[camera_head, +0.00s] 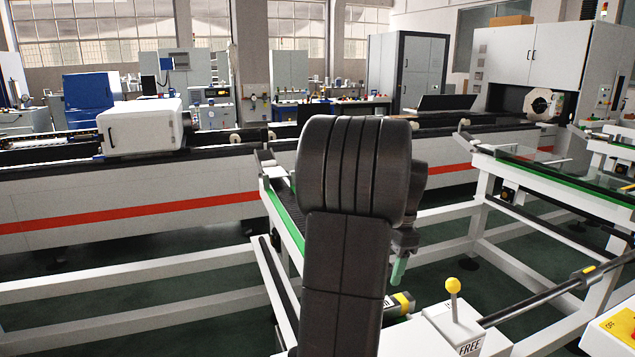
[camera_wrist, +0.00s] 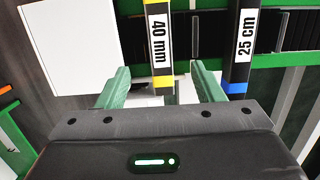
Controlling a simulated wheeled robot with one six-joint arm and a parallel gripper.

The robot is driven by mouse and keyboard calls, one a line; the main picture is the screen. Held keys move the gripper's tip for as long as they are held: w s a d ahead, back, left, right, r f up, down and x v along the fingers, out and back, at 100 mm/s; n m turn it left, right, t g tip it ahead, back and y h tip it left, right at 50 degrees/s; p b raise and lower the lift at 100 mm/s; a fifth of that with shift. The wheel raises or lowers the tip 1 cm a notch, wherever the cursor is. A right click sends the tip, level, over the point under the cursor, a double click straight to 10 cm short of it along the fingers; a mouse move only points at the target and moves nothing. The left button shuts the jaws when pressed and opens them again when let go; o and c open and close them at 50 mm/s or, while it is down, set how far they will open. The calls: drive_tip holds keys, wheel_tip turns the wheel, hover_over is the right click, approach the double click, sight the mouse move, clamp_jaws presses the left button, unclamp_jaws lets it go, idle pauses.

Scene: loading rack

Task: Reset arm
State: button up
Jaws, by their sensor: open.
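My gripper (camera_wrist: 161,82) shows in the wrist view with its two pale green fingers spread apart. A bar with a yellow band and a "40 mm" label (camera_wrist: 159,35) passes behind the gap between the fingers; I cannot tell how far off it is. In the head view my black arm stands upright in the middle. A pale green fingertip (camera_head: 398,270) shows at its right, pointing down, and the arm hides most of the gripper.
In the head view, a lever with a yellow knob (camera_head: 453,286) stands on a white "FREE" box (camera_head: 468,332). White rack frames (camera_head: 487,190) flank my arm. A long machine with a red stripe (camera_head: 130,211) runs behind.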

drive_tip(key=f, duration=0.3)
drive_tip(key=a+f, duration=0.1)
drive_tip(key=f, duration=0.7)
drive_tip(key=shift+s+a+f+p, duration=0.15)
drive_tip(key=shift+s+a+p, duration=0.15)
drive_tip(key=shift+a+p, duration=0.1)
drive_tip(key=shift+d, duration=0.1)
wheel_tip(320, 180, up, 13)
drive_tip(key=d, duration=0.2)
drive_tip(key=f, duration=0.4)
drive_tip(key=a+f, duration=0.1)
drive_tip(key=f, duration=0.4)
drive_tip(key=a+f, duration=0.1)
drive_tip(key=f, duration=0.3)
drive_tip(key=shift+a+f, duration=0.1)
drive_tip(key=shift+f, duration=0.1)
wheel_tip(320, 180, up, 10)
drive_tip(key=p, duration=0.5)
drive_tip(key=shift+f, duration=0.15)
drive_tip(key=shift+f+b, duration=0.45)
drive_tip(key=shift+b, duration=0.6)
drive_tip(key=shift+h, duration=0.3)
